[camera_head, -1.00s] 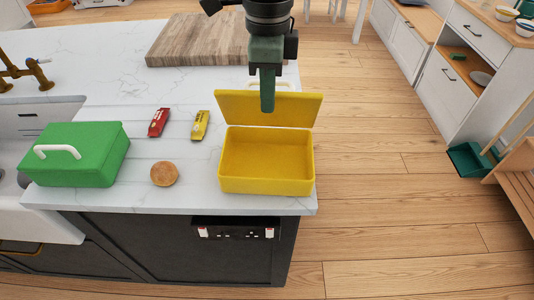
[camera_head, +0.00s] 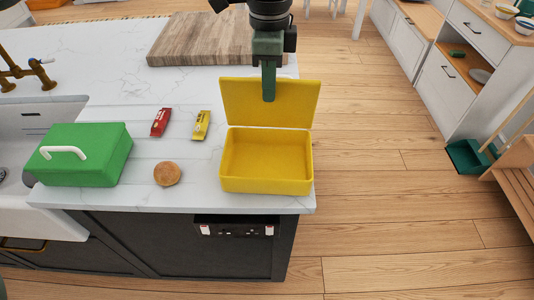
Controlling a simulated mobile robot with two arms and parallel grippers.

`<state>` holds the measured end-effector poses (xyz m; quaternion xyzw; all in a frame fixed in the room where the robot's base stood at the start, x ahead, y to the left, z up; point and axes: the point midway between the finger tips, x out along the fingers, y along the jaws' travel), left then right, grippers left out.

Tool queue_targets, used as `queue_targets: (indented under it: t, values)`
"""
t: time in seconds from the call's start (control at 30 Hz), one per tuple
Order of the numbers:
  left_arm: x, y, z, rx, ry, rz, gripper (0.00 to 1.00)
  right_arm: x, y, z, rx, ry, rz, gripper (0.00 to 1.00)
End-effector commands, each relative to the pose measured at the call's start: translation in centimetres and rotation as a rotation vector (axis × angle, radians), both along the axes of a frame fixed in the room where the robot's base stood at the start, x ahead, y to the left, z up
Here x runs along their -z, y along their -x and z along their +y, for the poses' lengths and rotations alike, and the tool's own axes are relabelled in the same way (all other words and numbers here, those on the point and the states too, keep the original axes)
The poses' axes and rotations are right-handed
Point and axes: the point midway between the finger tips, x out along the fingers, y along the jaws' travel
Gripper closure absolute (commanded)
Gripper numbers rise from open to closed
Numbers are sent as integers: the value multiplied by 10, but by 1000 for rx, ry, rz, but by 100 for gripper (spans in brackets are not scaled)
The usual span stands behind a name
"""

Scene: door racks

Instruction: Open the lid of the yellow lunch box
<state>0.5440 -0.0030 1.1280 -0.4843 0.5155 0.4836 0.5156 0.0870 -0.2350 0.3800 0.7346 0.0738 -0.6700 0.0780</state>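The yellow lunch box (camera_head: 265,185) stands on the white marble counter near its right corner, and its inside looks empty. Its yellow lid (camera_head: 240,102) stands raised, roughly upright, along the back edge.
A green lunch box (camera_head: 85,160) with a white handle, a bun (camera_head: 167,173), a red packet (camera_head: 160,122) and a yellow packet (camera_head: 201,125) lie to the left. A wooden board (camera_head: 190,45) is behind. The counter's right edge is close to the yellow box.

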Motion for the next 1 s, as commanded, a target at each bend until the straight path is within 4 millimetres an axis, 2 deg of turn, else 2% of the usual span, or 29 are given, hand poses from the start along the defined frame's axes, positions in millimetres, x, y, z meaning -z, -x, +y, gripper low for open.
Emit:
queue_targets:
  t: [0.53,0.67,1.0]
  values:
    - [-1,-22,-2,-1,0,2,100,-17,0,0,0,0,0,64]
    - [-2,-20,-1,0,0,1,100,-15,0,0,0,0,0,64]
    - [-30,-2,0,0,1,0,100,-17,0,0,0,0,0,64]
